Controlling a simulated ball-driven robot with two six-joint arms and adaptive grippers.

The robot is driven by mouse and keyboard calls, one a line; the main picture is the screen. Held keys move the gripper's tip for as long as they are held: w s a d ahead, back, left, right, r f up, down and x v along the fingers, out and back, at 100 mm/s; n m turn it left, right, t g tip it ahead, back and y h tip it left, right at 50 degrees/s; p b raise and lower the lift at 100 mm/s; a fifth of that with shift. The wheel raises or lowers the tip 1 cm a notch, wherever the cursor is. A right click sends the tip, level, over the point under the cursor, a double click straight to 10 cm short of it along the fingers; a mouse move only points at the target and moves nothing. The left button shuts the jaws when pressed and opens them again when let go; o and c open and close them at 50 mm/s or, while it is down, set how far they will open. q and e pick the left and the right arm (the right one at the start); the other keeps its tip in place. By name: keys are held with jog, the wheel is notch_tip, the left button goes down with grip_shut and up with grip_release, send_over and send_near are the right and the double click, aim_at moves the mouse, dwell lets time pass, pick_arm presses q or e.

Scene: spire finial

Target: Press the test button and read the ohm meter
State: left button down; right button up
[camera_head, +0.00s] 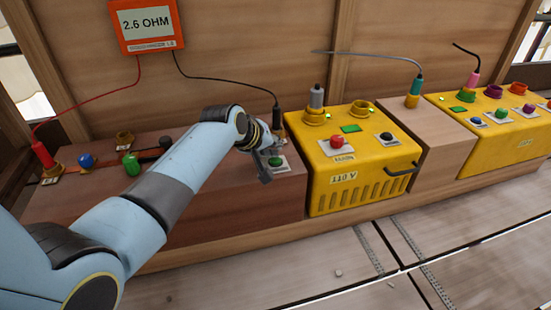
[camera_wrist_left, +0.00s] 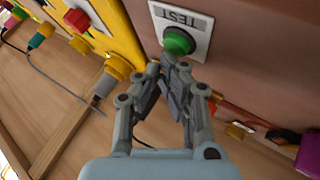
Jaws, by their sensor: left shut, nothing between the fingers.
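The green test button (camera_head: 276,161) sits on a white plate on the brown wooden box; in the left wrist view the button (camera_wrist_left: 178,41) shows close up, with the plate (camera_wrist_left: 198,25) marked TEST. My left gripper (camera_head: 264,174) is shut and empty. In the left wrist view its fingertips (camera_wrist_left: 172,66) are right at the lower edge of the button; I cannot tell if they touch it. The ohm meter (camera_head: 147,24) on the back wall is an orange box reading 2.6 OHM. My right gripper is in neither view.
A yellow box (camera_head: 362,186) with a red button (camera_head: 336,141) stands right of the test button, and another yellow box (camera_head: 509,150) stands farther right. A red plug (camera_head: 42,154) and black plug (camera_head: 277,116) run leads to the meter. Blue (camera_head: 86,160) and green (camera_head: 131,164) knobs stand left.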

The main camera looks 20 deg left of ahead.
pick_arm(q)
jog(key=shift+f, duration=0.5)
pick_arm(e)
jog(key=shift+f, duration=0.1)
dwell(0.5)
pick_arm(q)
jog(key=shift+r, duration=0.15)
jog(key=shift+r+p, duration=0.75)
jog(key=shift+p, duration=0.1)
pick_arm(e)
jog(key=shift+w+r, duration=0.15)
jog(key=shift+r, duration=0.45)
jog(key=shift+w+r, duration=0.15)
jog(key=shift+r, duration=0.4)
pick_arm(q)
notch_tip(320, 180, up, 5)
jog(key=p, duration=0.4)
jog(key=shift+r+p, duration=0.1)
jog(key=shift+p, duration=0.3)
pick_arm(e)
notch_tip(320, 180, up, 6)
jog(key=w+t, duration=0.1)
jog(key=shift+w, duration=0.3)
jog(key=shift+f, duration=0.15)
